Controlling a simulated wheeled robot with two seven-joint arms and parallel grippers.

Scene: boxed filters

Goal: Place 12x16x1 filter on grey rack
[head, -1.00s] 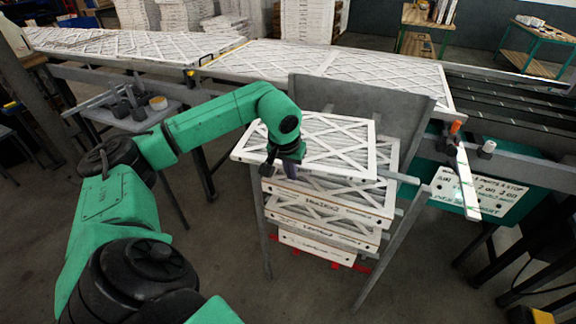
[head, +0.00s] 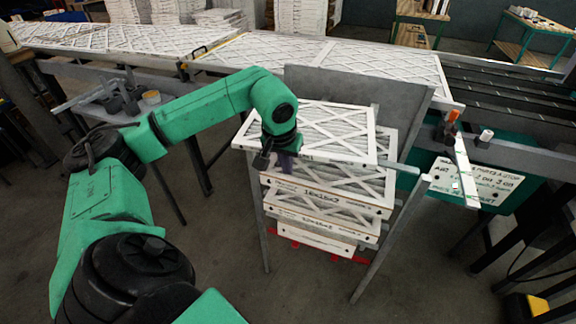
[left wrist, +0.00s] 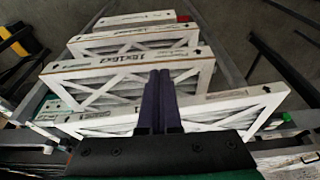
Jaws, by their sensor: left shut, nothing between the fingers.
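The grey rack (head: 377,255) stands in the middle of the head view and holds several white-framed filters on its levels. The top filter (head: 330,128) lies on the upper level and sticks out a little to the left. Below it is a filter (head: 325,193) with a printed front edge, then lower ones (head: 325,218). I cannot tell for sure which one is 12x16x1. My left gripper (head: 279,163) is shut and empty at the front-left edge of the top filter. In the left wrist view its dark fingers (left wrist: 160,100) are together in front of the filters. My right gripper is not in view.
A conveyor (head: 300,50) with several large filters runs behind the rack. A grey panel (head: 370,90) stands at the rack's back. A lettered white sign (head: 478,184) is to the right. The floor in front of the rack is clear.

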